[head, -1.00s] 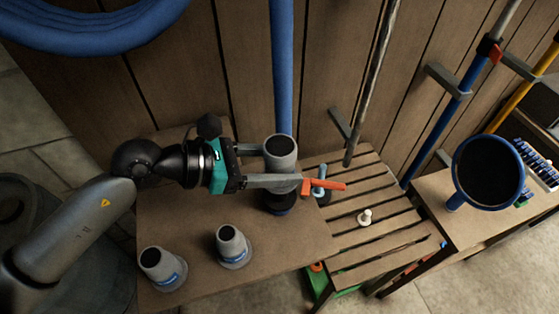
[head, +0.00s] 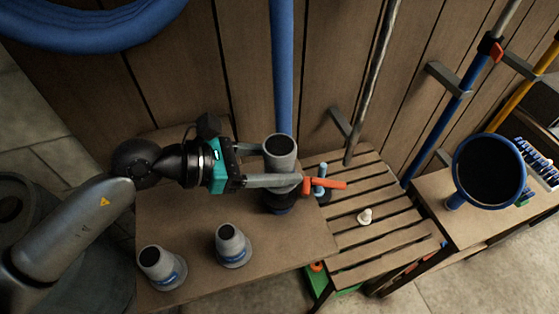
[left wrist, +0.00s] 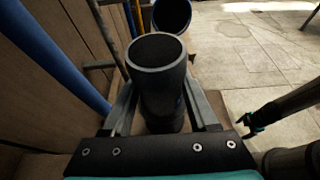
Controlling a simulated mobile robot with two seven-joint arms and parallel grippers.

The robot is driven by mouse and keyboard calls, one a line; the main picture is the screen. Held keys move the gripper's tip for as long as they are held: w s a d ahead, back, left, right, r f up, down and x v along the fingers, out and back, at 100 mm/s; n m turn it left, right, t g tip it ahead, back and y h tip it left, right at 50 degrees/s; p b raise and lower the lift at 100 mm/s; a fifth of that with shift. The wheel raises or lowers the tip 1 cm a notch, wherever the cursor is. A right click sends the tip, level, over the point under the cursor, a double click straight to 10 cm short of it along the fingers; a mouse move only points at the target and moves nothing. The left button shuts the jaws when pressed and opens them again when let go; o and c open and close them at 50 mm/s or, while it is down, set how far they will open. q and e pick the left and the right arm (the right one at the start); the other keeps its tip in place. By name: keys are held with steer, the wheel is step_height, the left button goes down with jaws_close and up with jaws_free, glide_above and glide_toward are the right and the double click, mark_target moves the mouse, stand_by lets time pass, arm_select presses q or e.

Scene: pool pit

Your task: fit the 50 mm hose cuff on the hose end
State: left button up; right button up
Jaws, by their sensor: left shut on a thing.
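A grey tapered cuff (head: 281,158) stands upright between the fingers of my left gripper (head: 283,166), which is shut on it. The left wrist view also shows the cuff (left wrist: 158,85), its open dark mouth facing up. Directly under it in the head view is a dark round piece with a blue base (head: 280,204), probably the hose end; the cuff and finger hide much of it. I cannot tell how far the cuff sits over it. Two similar grey cuffs with blue labels, one left (head: 161,267) and one right (head: 232,245), stand on the bench. My right gripper (left wrist: 250,127) shows small in the left wrist view.
The wooden bench (head: 200,280) adjoins a slatted table (head: 375,245) with a white fitting (head: 365,216) and an orange-handled blue valve-like part (head: 322,184). A blue pipe (head: 282,70) rises behind the cuff by the plank wall. A blue-rimmed round net or skimmer (head: 489,171) is at right.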

arm_select(q)
steer(key=shift+f, duration=0.1)
steer(key=shift+f+b, duration=0.3)
steer(key=shift+b, duration=0.05)
steer(key=shift+f, duration=0.1)
steer(key=shift+f+b, duration=0.85)
steer(key=shift+f, duration=0.05)
steer(key=shift+f, duration=0.1)
steer(key=shift+f+b, duration=0.6)
steer(key=shift+b, duration=0.05)
steer(key=shift+f+b, duration=0.3)
steer(key=shift+f, duration=0.05)
stand_by(0.6)
steer(key=o, duration=1.5)
